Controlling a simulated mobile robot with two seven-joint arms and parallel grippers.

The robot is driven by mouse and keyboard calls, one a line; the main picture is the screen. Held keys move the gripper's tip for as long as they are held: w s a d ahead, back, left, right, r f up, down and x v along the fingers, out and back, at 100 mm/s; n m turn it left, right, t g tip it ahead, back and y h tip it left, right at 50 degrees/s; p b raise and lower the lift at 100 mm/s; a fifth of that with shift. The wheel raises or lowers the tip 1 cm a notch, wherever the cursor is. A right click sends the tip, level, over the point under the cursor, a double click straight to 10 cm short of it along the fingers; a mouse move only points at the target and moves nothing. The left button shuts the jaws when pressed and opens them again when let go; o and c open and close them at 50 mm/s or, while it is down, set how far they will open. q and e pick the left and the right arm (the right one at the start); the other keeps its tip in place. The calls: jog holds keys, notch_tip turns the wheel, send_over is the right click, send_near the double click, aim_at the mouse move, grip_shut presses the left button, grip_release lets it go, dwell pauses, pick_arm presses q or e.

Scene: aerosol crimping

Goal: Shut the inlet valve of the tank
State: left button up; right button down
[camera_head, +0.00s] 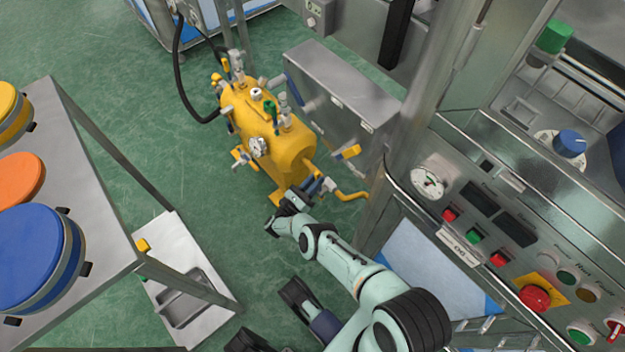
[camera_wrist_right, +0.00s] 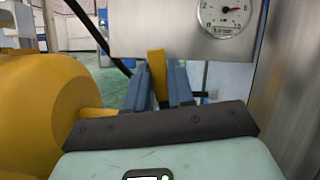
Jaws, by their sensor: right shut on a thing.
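The yellow tank (camera_head: 275,140) stands on the floor in the middle of the head view, with gauges and small valves on top. Its rounded yellow end fills the left of the right wrist view (camera_wrist_right: 45,110). A yellow valve handle (camera_wrist_right: 157,72) stands between the two blue-grey fingers of my right gripper (camera_wrist_right: 158,88), which is shut on it. In the head view my right gripper (camera_head: 326,184) is low at the tank's near right end, beside a yellow pipe (camera_head: 350,195). The valve body is mostly hidden by the gripper. My left gripper is not in view.
A grey metal box (camera_head: 340,85) stands close behind the tank. A control panel (camera_head: 490,225) with buttons and a gauge rises at right. A table (camera_head: 98,135) with coloured drums is at left. Green floor (camera_head: 150,100) is free left of the tank.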

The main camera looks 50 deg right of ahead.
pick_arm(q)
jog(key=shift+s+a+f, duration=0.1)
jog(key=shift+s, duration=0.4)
pick_arm(e)
jog(key=shift+s+a+m+g, duration=0.15)
jog(key=shift+s+m+g, duration=0.25)
jog(key=shift+m, duration=0.45)
jog(key=shift+s+a+m+g, duration=0.1)
jog(key=shift+s+m+g, duration=0.3)
jog(key=shift+m, duration=0.45)
jog(key=c, duration=1.1)
grip_release()
jog(key=shift+o, duration=0.2)
jog(key=shift+d, duration=0.1)
